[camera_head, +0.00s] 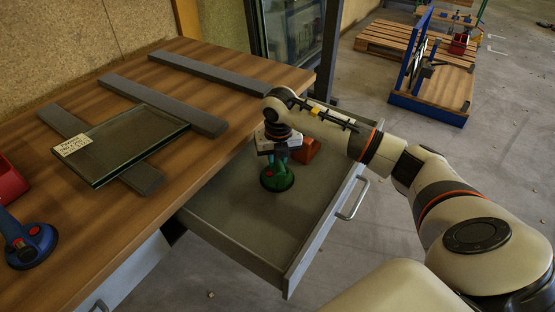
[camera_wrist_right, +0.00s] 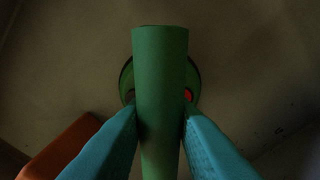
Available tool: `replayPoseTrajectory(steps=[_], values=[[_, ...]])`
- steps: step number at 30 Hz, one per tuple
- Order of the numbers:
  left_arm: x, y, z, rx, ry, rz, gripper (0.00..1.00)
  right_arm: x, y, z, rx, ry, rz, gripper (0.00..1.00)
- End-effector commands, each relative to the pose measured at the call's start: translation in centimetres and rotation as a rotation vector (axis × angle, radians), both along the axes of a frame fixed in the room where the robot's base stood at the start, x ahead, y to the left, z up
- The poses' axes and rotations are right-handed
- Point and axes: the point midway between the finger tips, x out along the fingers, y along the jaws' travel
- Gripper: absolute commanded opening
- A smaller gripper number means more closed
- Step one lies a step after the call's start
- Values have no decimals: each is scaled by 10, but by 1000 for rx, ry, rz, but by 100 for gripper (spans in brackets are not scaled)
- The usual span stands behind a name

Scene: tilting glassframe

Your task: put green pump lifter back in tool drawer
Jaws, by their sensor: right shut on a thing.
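The green pump lifter (camera_head: 277,177) is in the open tool drawer (camera_head: 225,222), upright, with its round base low over or on the drawer floor; I cannot tell whether it touches. My right gripper (camera_head: 279,157) is above it and shut on its green handle. In the right wrist view the green handle (camera_wrist_right: 160,85) runs between the two teal fingers (camera_wrist_right: 160,130), with part of the round base and a red spot behind it. My left gripper is not in view.
An orange-red object (camera_head: 306,150) lies in the drawer beside the lifter. The wooden bench (camera_head: 200,150) carries grey bars, a glass pane (camera_head: 135,142), a blue lifter (camera_head: 25,243) and a red item (camera_head: 8,182). The drawer's front-left floor is clear. Pallets (camera_head: 390,40) stand beyond.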

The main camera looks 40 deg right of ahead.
Motion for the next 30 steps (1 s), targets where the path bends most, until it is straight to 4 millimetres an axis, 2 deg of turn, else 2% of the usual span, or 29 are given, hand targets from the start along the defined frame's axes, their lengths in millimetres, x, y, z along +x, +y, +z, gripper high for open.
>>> replayPoseTrajectory(steps=[1,2,5,6,17,20,30], values=[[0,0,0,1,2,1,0,0,0,-1,0,-2,-1,0],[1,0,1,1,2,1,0,0,0,-1,0,0,0,26],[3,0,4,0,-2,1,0,0,0,-1,0,0,-1,43],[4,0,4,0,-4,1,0,0,0,-1,0,0,-1,45],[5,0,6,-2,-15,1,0,0,0,3,0,0,-1,45],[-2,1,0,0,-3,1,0,0,0,18,-1,-4,-1,45],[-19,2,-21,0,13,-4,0,-7,3,91,-1,-4,-1,45]])
